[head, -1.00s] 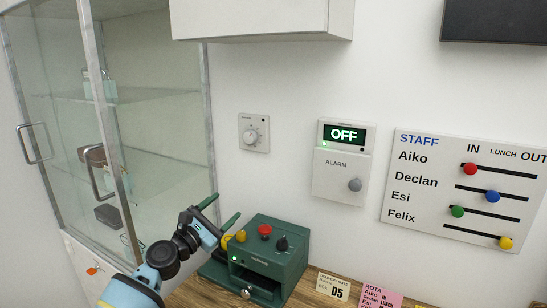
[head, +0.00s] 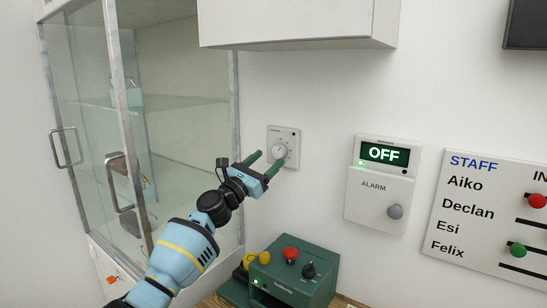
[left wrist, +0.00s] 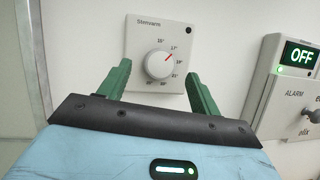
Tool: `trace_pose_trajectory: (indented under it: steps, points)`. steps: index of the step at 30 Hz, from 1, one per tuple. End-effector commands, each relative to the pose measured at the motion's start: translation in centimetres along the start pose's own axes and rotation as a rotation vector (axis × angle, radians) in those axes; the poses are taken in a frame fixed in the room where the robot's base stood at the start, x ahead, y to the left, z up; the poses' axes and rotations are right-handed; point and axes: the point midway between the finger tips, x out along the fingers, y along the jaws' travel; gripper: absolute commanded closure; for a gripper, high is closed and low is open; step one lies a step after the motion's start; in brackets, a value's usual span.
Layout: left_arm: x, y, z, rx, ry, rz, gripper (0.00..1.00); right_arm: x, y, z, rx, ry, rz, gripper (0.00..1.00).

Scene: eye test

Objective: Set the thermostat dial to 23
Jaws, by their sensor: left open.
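The thermostat (head: 291,134) is a pale square plate on the wall with a round white dial (head: 279,151). The left wrist view shows the plate (left wrist: 145,32) and the dial (left wrist: 158,66) closer, with a red pointer line toward the upper right. It points at about 17 to 19; the small numbers around the dial are blurred. My left gripper (head: 270,158) is open, its green fingers spread to either side of the dial. I cannot tell whether they touch it. My right gripper is not in view.
An alarm box (head: 377,200) reading OFF is on the wall to the right, then a staff board (head: 480,230). A glass cabinet (head: 180,150) is at left, a wall cupboard (head: 290,22) above. A green button box (head: 300,270) stands below on the wooden surface.

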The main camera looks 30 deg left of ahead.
Motion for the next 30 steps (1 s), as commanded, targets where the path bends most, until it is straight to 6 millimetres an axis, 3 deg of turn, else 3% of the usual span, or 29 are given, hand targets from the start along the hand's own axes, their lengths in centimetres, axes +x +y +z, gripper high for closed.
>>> trace_pose_trajectory:
  steps: [9,21,30]
  points:
    - [2.9,-0.1,-0.2,-0.001,0.002,-0.001,0.36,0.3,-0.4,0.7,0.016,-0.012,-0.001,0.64]
    - [3.3,-0.1,-0.1,0.001,0.001,-0.001,0.36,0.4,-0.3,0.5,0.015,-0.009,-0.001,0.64]
    - [3.3,-0.1,-0.1,0.001,0.001,-0.001,0.76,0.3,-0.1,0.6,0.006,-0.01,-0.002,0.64]
